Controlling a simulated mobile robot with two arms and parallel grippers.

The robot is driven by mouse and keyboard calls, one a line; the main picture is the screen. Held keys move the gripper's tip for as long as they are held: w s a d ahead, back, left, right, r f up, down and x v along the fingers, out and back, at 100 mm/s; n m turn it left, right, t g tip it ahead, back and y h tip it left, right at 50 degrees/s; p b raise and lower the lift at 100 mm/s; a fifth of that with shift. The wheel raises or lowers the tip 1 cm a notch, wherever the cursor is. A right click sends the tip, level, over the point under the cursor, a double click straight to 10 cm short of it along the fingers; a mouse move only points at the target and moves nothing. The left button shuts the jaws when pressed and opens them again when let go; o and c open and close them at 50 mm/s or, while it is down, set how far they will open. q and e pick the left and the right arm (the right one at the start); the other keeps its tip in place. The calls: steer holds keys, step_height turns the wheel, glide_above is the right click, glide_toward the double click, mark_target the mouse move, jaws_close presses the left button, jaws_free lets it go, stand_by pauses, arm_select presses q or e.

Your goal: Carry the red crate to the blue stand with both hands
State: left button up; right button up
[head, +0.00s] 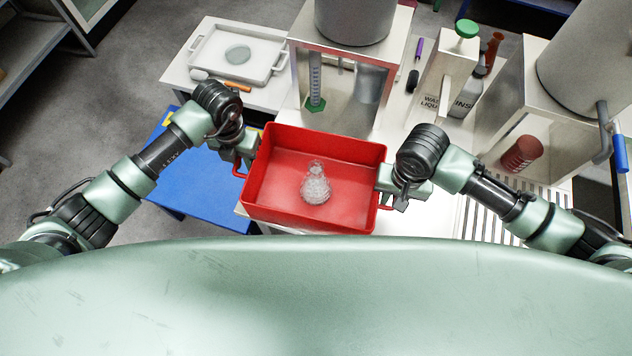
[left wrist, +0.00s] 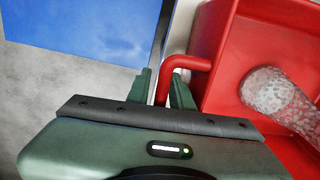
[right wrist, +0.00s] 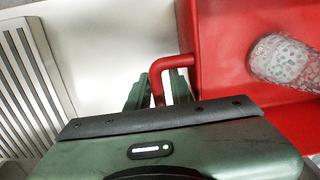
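The red crate (head: 350,215) is in the middle of the head view, in front of a white bench, with a clear glass flask (head: 316,186) inside it. My left gripper (head: 240,158) has its fingers closed around the crate's left handle (left wrist: 163,88). My right gripper (head: 385,186) has its fingers closed around the right handle (right wrist: 157,85). The blue stand (head: 185,172) is low at the left, partly hidden behind my left arm. I cannot tell whether the crate's underside touches the bench.
A white tray (head: 262,62) with a round dish stands behind the blue stand. A white apparatus (head: 335,80) with a cylinder stands right behind the crate. Bottles and a slotted rack (head: 487,220) are at the right. Grey floor (head: 90,110) is open at the left.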

arm_select(q)
jaws_close()
arm_select(e)
jaws_close()
arm_select(q)
steer(key=shift+r, duration=0.1)
arm_select(e)
steer(key=shift+r, duration=0.1)
stand_by(1.0)
